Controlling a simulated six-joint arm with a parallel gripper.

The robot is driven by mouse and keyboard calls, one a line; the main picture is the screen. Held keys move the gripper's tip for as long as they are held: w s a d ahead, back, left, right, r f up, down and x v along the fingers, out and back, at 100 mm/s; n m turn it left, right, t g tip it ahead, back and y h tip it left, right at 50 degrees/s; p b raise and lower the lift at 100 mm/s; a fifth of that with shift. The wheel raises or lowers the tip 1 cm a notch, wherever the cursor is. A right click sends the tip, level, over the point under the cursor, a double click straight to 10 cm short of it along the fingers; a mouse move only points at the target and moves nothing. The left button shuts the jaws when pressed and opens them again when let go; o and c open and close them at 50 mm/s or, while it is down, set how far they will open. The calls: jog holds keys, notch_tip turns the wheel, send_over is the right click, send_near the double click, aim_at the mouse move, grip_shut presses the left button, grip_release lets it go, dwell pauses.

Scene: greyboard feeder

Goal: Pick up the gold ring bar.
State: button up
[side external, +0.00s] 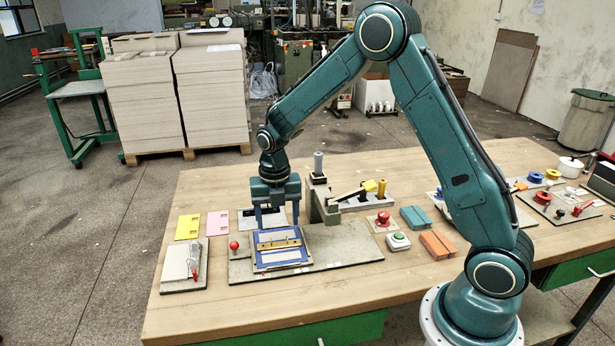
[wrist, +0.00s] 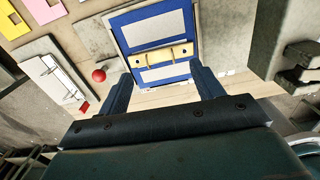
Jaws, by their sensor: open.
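The gold ring bar (side external: 277,244) lies across a blue board with white strips (side external: 280,252), on a grey base plate. In the wrist view the bar (wrist: 160,55) runs left to right across the board (wrist: 155,36), with dark spots along it. My gripper (side external: 277,222) points down above the board, its two fingers apart and nothing held. In the wrist view the gripper (wrist: 162,78) has one finger near each side of the board, with the bar in line with the gap between them. I cannot tell the exact height above the bar.
A red ball knob (side external: 234,245) stands just left of the board. A white plate with a red-handled clamp (side external: 183,263) lies further left. Yellow (side external: 187,227) and pink (side external: 218,224) plates lie behind it. A grey upright fixture (side external: 322,200) stands close right. The table's front edge is mostly clear.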

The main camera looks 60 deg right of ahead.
aim_at(279, 244)
jog(key=shift+f, duration=0.15)
jog(key=shift+s+a+f, duration=0.1)
jog(key=shift+a+f, duration=0.05)
jog(key=shift+f, duration=2.35)
jog(key=c, duration=1.1)
